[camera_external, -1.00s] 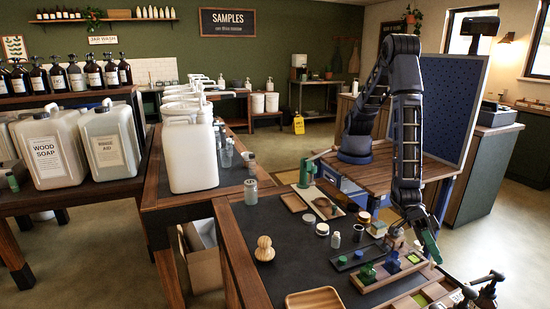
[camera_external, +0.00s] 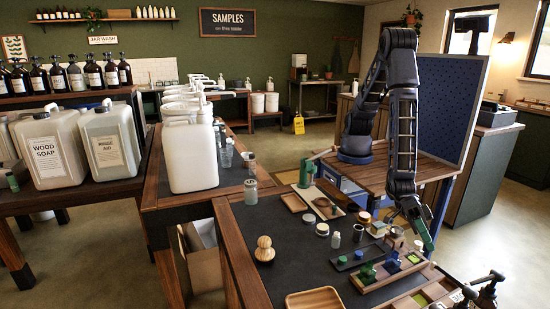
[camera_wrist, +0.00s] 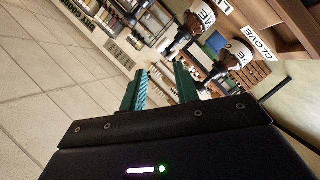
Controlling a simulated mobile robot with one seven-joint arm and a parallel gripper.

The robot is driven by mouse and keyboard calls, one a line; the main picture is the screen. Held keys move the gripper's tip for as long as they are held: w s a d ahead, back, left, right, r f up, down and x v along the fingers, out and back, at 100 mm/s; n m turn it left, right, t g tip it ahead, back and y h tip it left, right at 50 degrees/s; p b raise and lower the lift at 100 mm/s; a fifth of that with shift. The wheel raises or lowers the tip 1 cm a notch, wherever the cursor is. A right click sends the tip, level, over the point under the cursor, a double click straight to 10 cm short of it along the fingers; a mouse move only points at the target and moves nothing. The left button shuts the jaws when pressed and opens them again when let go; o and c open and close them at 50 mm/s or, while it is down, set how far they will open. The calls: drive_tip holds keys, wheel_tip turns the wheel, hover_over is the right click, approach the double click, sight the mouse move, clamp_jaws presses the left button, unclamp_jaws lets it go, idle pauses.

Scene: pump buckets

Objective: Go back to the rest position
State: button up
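My gripper (camera_external: 426,236) hangs at the end of my bent arm, low over the right part of the near table, with its green fingers pointing down. In the wrist view my gripper (camera_wrist: 160,76) shows two green fingers standing apart with a gap between them. Nothing is held in the gap; only distant background shows through it. The gripper is beside the wooden tray with small coloured pieces (camera_external: 385,284) and appears clear of it.
A blue pegboard (camera_external: 455,110) stands behind my arm. Dark bottles with white labels (camera_wrist: 237,55) show in the wrist view.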

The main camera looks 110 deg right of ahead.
drive_tip(key=w+d+r+m+t+h, duration=0.1)
drive_tip(key=w+d+r+m+h, duration=0.15)
drive_tip(key=w+d+r, duration=0.6)
drive_tip(key=w+d+r+m+t+h, duration=0.15)
drive_tip(key=w+d+r+m, duration=0.3)
drive_tip(key=d, duration=0.65)
drive_tip(key=w+d+r+m+h, duration=0.25)
drive_tip(key=w+d+r, duration=0.25)
drive_tip(key=d+r, duration=0.3)
drive_tip(key=s+d+r+m+g+h, duration=0.1)
drive_tip(key=s+d+r+m+h, duration=0.15)
drive_tip(key=d, duration=0.85)
drive_tip(key=s+d+r+m+h, duration=0.1)
drive_tip(key=s+d+r+m, duration=0.2)
drive_tip(key=d, duration=0.7)
drive_tip(key=s+d+r+m+g+h, duration=0.1)
drive_tip(key=s+d+r+m+h, duration=0.15)
drive_tip(key=d, duration=0.85)
drive_tip(key=s+d+m+g, duration=0.1)
drive_tip(key=s+d+m, duration=0.2)
drive_tip(key=s+d, duration=0.3)
drive_tip(key=s+d+m+g+h, duration=0.1)
drive_tip(key=s+d+m, duration=0.3)
drive_tip(key=s, duration=0.7)
drive_tip(key=d+r, duration=0.1)
drive_tip(key=d, duration=0.1)
drive_tip(key=shift+s+d, duration=0.3)
drive_tip(key=shift+s, duration=0.1)
